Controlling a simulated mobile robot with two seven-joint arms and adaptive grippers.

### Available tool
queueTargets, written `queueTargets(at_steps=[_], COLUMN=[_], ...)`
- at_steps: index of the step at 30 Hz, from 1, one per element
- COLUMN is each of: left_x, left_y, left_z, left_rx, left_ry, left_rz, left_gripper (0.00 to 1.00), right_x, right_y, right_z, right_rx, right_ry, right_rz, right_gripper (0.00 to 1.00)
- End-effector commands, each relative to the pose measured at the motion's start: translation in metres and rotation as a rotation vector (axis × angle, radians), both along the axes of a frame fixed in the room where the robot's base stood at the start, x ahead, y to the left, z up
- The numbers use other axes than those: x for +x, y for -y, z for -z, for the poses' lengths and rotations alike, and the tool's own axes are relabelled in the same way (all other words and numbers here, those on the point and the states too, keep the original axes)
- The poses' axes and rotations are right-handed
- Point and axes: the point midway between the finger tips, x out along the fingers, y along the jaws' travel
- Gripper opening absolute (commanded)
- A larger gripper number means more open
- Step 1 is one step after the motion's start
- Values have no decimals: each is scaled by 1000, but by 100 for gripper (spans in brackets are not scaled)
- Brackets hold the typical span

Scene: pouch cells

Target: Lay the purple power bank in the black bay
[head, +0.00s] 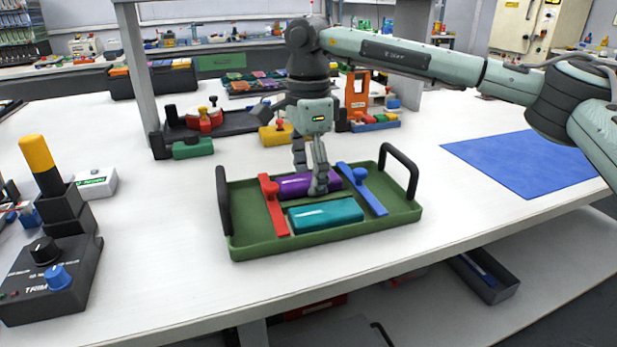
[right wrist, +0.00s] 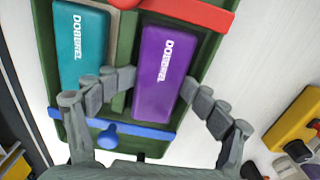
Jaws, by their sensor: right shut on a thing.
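The purple power bank (head: 300,186) lies in the green tray (head: 250,245), behind a teal power bank (head: 326,215). It also shows in the right wrist view (right wrist: 165,72), lettering up. My right gripper (head: 313,180) points down at it, its fingers on either side of it and shut on it. In the right wrist view, one finger reaches between the purple and teal blocks. My left gripper is not in view. I cannot tell for sure which thing is the black bay; a dark tray (head: 240,122) with small tools stands behind the green tray.
A red bar (head: 273,205) and a blue bar (head: 364,190) flank the blocks in the green tray, which has black upright handles. A black control box (head: 50,280) stands at left. A blue mat (head: 525,160) lies at right. White tabletop in front is clear.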

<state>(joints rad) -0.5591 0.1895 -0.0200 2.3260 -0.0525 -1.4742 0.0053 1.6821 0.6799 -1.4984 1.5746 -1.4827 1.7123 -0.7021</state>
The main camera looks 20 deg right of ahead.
Motion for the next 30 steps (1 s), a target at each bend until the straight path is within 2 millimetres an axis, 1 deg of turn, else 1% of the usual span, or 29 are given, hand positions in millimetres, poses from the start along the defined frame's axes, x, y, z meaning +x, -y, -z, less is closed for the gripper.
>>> queueTargets(at_steps=[1, 14, 17, 18, 21, 23, 30], left_x=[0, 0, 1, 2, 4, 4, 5], left_y=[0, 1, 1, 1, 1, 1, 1], left_z=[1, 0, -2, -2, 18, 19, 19], left_rx=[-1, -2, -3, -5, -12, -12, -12], left_ry=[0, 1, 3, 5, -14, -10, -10], left_rz=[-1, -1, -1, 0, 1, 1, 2], left_gripper=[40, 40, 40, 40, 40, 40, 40], right_x=[-2, -1, 0, 0, 0, 1, 1], right_y=[-1, 0, 1, 1, 1, 0, 0], right_z=[5, 4, 0, -3, -16, -26, -84], right_rx=[-2, -3, -3, -3, -3, 0, -1], right_ry=[-9, -6, -5, -4, -1, 1, 2], right_rz=[-3, 0, 1, 1, 2, 1, 2], right_gripper=[63, 63, 63, 63, 63, 63, 63])
